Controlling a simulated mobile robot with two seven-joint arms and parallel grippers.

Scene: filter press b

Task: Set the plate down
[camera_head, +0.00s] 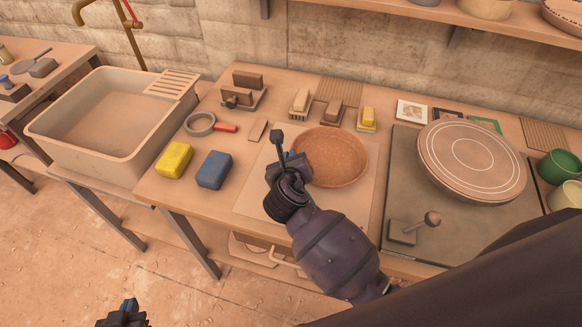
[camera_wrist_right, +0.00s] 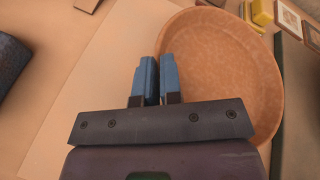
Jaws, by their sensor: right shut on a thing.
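The plate (camera_head: 338,160) is a round, shallow, reddish-brown clay dish with a raised rim. It is level, over a pale square board (camera_head: 258,203) on the bench; whether it touches the board I cannot tell. My right gripper (camera_head: 291,166) is at its left rim. In the right wrist view the blue fingertips (camera_wrist_right: 159,80) are close together with the rim of the plate (camera_wrist_right: 222,70) between them, so the gripper is shut on it. My left gripper (camera_head: 124,314) shows only in part at the bottom left edge, away from the bench.
Left of the board lie a yellow sponge (camera_head: 174,160), a blue sponge (camera_head: 214,170) and a grey ring tool with a red handle (camera_head: 203,124). Behind stand several brushes (camera_head: 300,101). Right is a round ringed wheel (camera_head: 470,160). A sink (camera_head: 105,120) stands far left.

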